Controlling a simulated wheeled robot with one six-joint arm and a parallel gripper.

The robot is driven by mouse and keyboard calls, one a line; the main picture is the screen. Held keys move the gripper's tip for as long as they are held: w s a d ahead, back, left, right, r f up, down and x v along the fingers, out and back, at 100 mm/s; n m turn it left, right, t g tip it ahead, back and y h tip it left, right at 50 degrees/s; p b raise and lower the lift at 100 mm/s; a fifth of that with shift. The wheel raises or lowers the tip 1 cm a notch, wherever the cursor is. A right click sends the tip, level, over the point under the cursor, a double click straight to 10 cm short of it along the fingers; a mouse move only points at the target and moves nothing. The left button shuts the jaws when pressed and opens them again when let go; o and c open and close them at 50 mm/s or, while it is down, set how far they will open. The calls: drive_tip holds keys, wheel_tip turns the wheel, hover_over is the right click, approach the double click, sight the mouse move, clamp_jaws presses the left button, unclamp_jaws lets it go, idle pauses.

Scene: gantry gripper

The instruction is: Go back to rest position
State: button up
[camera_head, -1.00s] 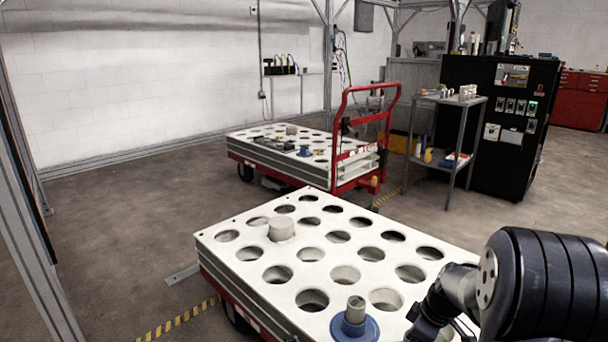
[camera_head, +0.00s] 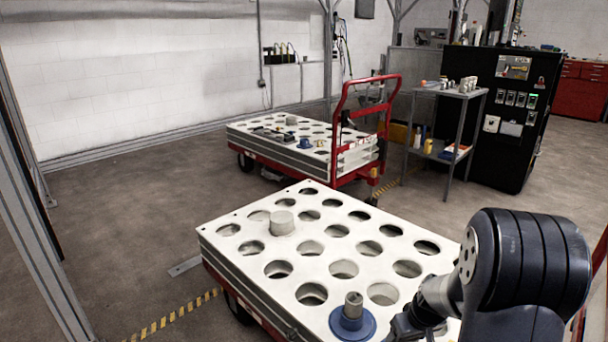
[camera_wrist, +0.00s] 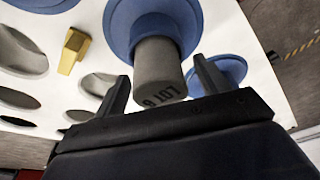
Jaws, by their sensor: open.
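My gripper (camera_wrist: 163,88) is open, with one dark finger at each side of a grey cylinder (camera_wrist: 158,70) marked with "LOT" lettering. In this wrist view the cylinder rises from a blue round flange (camera_wrist: 125,22), and gaps show between it and both fingers. I cannot tell how deep it sits between them. In the head view, a blue flanged piece (camera_head: 352,325) with a grey top stands upright on the near white cart (camera_head: 310,268). My forearm and wrist are at its right there, and the fingertips are not clearly visible.
A grey cylinder (camera_head: 281,223) stands on the near cart among its round holes. The wrist view shows a yellow piece (camera_wrist: 73,50) and another blue disc (camera_wrist: 222,72). A second cart (camera_head: 262,138) with a red handle, a shelf (camera_head: 447,92) and a black cabinet (camera_head: 500,120) stand behind.

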drive_tip(key=shift+r+m+h+p, duration=0.1)
drive_tip(key=shift+m+h+p, duration=0.3)
drive_tip(key=shift+m+p, duration=1.1)
drive_tip(key=shift+d+m, duration=0.1)
drive_tip(key=shift+m, duration=0.5)
